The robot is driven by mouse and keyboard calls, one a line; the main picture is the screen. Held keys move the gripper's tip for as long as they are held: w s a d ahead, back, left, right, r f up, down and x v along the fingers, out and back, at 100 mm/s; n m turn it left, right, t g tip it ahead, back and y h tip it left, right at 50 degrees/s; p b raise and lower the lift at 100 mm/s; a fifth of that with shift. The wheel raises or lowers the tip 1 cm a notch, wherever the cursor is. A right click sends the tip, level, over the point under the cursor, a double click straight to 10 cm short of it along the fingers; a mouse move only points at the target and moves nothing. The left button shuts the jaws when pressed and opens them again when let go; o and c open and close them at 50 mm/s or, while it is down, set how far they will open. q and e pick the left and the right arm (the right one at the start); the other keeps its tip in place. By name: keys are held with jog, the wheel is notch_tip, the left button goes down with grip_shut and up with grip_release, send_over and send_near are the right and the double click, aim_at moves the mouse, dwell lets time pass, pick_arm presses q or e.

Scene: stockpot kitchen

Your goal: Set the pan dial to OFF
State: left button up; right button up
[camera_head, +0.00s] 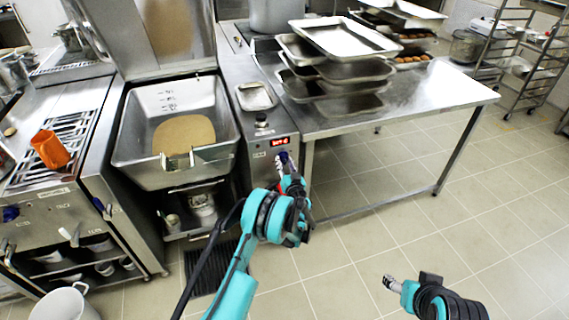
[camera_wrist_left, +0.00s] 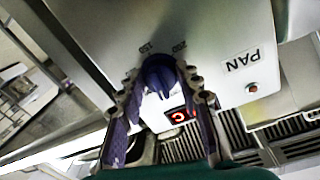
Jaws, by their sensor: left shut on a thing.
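The pan dial (camera_wrist_left: 158,74) is a dark blue knob on the steel control panel. In the left wrist view it sits beside an upside-down "PAN" label, with the numbers 150 and 200 near it. The position of its pointer is hard to read. My left gripper (camera_head: 282,164) is at the panel front in the head view. In the left wrist view its two toothed fingers (camera_wrist_left: 160,80) are on either side of the knob, shut on it. My right gripper (camera_head: 392,284) is over the floor at the lower right, away from the panel; its jaws are too small to judge.
A red lit display (camera_head: 279,142) is on the panel above the dial. The tilting pan (camera_head: 135,150), with brown contents, stands left of the panel. A steel table (camera_head: 440,90) with stacked trays stands to the right. The tiled floor (camera_head: 350,240) in front is clear.

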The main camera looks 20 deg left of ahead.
pick_arm(q)
jog(key=shift+n, duration=0.6)
jog(key=shift+f, duration=0.1)
jog(key=o, duration=1.2)
jog(key=shift+c, duration=0.2)
jog(key=v, duration=0.7)
jog(key=shift+s+d, duration=0.15)
jog(key=shift+s, duration=0.05)
